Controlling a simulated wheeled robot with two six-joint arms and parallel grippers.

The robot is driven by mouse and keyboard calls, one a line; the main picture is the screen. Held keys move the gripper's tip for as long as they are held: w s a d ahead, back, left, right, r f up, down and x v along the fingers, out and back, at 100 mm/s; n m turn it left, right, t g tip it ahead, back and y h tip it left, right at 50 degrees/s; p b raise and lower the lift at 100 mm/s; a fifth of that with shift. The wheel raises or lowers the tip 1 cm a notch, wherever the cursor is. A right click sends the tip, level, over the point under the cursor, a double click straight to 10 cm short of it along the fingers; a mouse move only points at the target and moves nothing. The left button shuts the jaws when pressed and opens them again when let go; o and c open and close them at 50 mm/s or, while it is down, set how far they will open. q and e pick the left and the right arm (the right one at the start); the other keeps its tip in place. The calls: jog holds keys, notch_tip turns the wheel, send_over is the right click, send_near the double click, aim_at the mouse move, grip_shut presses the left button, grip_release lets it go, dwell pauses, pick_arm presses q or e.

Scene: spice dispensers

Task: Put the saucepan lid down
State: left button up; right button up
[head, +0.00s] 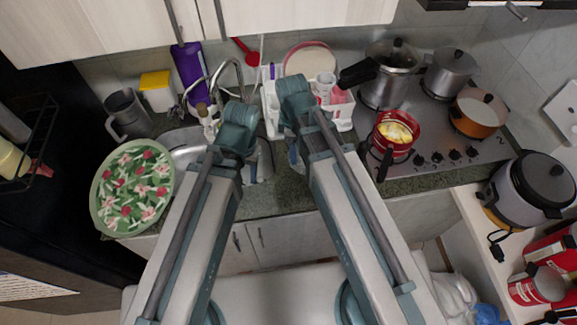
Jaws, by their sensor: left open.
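No lid shows in either of my grippers. A small red saucepan (391,141) with yellow food in it stands uncovered at the front left of the stove. Behind it are a tall metal pot (389,83) with a lid on it and another lidded metal pot (449,72). An orange pot (478,114) with a lid on it stands at the right. I cannot tell which lid is the saucepan's. My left gripper (251,174) is open, low over the sink area, partly hidden by my arm. My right gripper (294,157) is mostly hidden behind its arm, near the counter's front edge.
A white dish rack (343,113) with a plate (309,60) stands behind my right arm. The sink (187,147) and tap lie left of it. A large floral green plate (133,188) is at the left. A rice cooker (532,187) stands at the right.

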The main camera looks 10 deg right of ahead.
jog(key=s+a+m, duration=0.3)
jog(key=s+m, duration=0.4)
jog(key=m, duration=0.4)
jog(key=shift+h, duration=0.3)
jog(key=shift+a, duration=0.1)
pick_arm(q)
notch_tip(320, 180, down, 9)
jog(key=b, duration=0.9)
pick_arm(e)
notch_tip(320, 180, down, 9)
pick_arm(q)
jog(key=shift+r, duration=0.15)
pick_arm(e)
jog(key=shift+r, duration=0.2)
pick_arm(q)
jog(key=shift+d, duration=0.1)
